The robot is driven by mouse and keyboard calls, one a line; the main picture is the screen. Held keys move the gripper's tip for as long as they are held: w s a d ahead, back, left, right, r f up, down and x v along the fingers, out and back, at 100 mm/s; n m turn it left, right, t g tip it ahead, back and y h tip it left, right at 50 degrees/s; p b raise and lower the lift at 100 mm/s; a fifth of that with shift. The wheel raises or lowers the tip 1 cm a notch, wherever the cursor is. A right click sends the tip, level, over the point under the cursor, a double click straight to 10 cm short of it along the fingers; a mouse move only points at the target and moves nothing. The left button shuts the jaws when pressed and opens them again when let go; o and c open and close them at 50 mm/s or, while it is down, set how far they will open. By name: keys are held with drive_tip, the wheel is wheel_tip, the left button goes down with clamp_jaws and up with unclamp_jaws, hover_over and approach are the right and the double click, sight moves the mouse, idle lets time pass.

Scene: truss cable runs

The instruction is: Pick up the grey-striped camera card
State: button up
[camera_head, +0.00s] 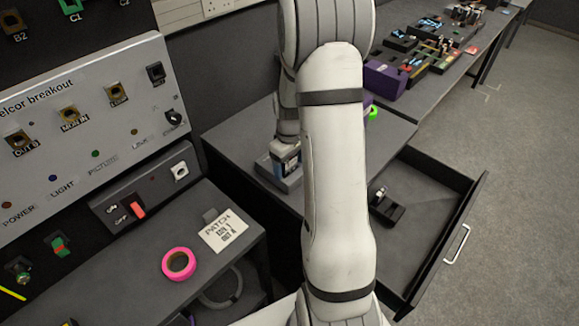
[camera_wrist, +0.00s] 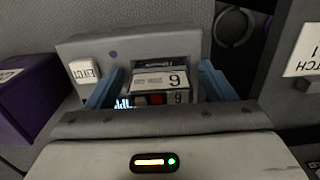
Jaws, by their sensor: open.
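A grey holder box (camera_wrist: 85,50) fills the middle of the wrist view, with a white label plate on its left. My gripper (camera_wrist: 158,78) is open, with one blue finger on each side of the card; contact cannot be told. In the head view the grey holder (camera_head: 291,181) stands on the desk below my wrist, and my arm hides part of it.
A purple box (camera_wrist: 25,95) is left of the holder in the wrist view. An open drawer (camera_head: 435,185) with a small black item (camera_head: 386,207) juts out at right. A pink tape roll (camera_head: 178,264) and a patch note (camera_head: 224,231) lie on the left shelf.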

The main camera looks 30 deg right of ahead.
drive_tip(key=c, duration=1.1)
drive_tip(key=shift+r, duration=0.1)
